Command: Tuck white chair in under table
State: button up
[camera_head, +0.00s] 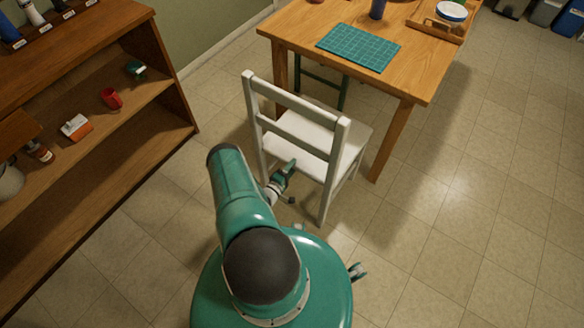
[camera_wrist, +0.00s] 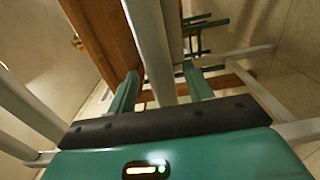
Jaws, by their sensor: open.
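The white chair (camera_head: 310,133) stands upright on the tiled floor in front of the wooden table (camera_head: 300,28), with its back toward me. Its seat is mostly outside the table's near edge. My gripper (camera_head: 284,178) is low behind the chair's back, close to the seat level. In the wrist view my gripper (camera_wrist: 162,88) is open, its two green fingers on either side of a white chair bar (camera_wrist: 150,45). I cannot tell whether the fingers touch it. The chair's front legs are partly hidden in the head view.
A dark green stool (camera_head: 343,93) stands under the table. The table holds a green cutting mat (camera_head: 358,47) and a wooden tray (camera_head: 437,30). A wooden shelf unit (camera_head: 160,60) with small items is on the left. The floor to the right is clear.

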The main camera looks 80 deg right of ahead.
jog(key=shift+x, duration=0.85)
grip_shut()
dwell(0.8)
